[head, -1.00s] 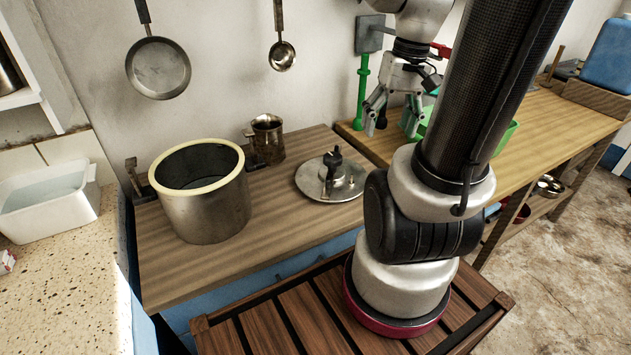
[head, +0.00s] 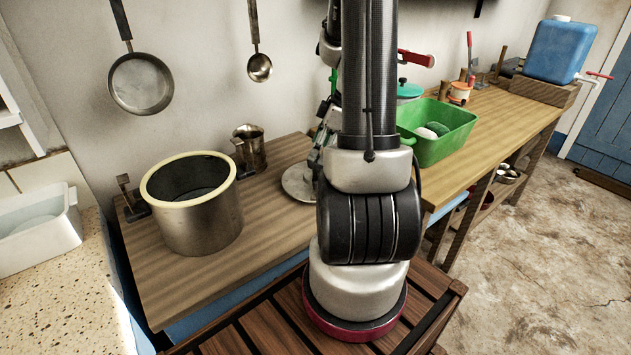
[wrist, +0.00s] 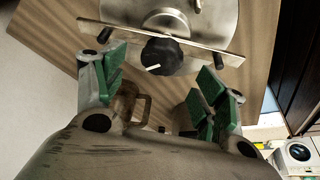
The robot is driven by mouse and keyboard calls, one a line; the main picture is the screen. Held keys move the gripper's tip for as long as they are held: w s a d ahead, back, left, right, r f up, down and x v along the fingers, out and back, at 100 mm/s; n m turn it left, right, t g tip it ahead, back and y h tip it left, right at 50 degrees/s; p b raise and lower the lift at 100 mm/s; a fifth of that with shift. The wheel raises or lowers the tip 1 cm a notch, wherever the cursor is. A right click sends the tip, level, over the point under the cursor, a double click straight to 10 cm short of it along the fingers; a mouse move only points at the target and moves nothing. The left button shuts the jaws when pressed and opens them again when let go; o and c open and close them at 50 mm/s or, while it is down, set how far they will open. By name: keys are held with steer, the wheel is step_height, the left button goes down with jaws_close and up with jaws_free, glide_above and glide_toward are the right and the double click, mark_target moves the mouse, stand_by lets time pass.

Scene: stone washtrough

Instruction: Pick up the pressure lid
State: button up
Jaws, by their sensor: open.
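The pressure lid (head: 296,183) is a round, flat metal disc lying on the wooden counter, right of the open pot. My arm hides its right part in the head view. In the wrist view the lid (wrist: 220,22) shows at the top, with a cross bar and a black knob (wrist: 162,56). My gripper (wrist: 160,70) is open, its green-padded fingers spread to the left and right of the knob. I cannot tell its height over the lid. In the head view my gripper is mostly hidden behind my arm.
A large pot (head: 200,218) with a cream rim stands left of the lid, with a metal jug (head: 249,148) behind. A green basin (head: 447,132) stands on the right-hand bench. A pan (head: 141,83) and ladle (head: 260,67) hang on the wall. The counter's front is clear.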

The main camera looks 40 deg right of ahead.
mark_target(317, 159)
steer(key=x, duration=0.4)
steer(key=shift+s+d+f, duration=0.1)
steer(key=shift+s+f, duration=0.05)
steer(key=shift+f, duration=0.3)
steer(key=shift+c, duration=0.5)
jaws_close()
